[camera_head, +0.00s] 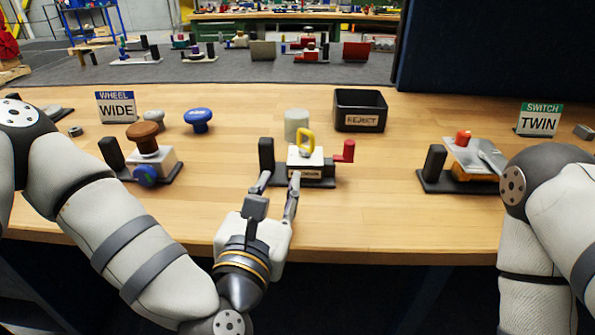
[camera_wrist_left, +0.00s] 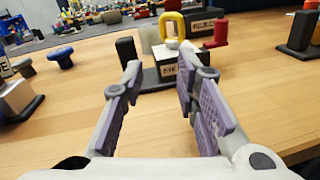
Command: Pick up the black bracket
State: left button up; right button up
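Black upright brackets stand on dark bases in three places, and I cannot tell which one the task names. The middle bracket (camera_head: 266,154) belongs to a unit with a white block, a yellow loop (camera_head: 306,139) and a red handle (camera_head: 346,151). It also shows upright in the left wrist view (camera_wrist_left: 127,49). Other brackets stand at the left (camera_head: 112,153) and right (camera_head: 434,163). My left gripper (camera_head: 280,178) is open in front of the middle unit, its fingers pointing at it. Nothing shows between the fingers in the left wrist view (camera_wrist_left: 160,68). My right gripper is out of view.
A black reject box (camera_head: 346,124) stands behind the middle unit, beside a pale cylinder (camera_head: 297,124). A blue knob (camera_head: 198,118) and a brown knob (camera_head: 143,133) are at the left. Signs read WIDE (camera_head: 117,109) and TWIN (camera_head: 540,121).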

aim_at(265, 152)
pick_arm(q)
jog(key=a+n+y, duration=0.2)
jog(key=w+a+f+n, duration=0.1)
jog(key=shift+a+y, duration=0.25)
jog(key=shift+y, duration=0.15)
jog(key=w, duration=1.1)
jog(key=shift+w+r, duration=0.25)
jog(key=shift+r, duration=0.1)
grip_shut()
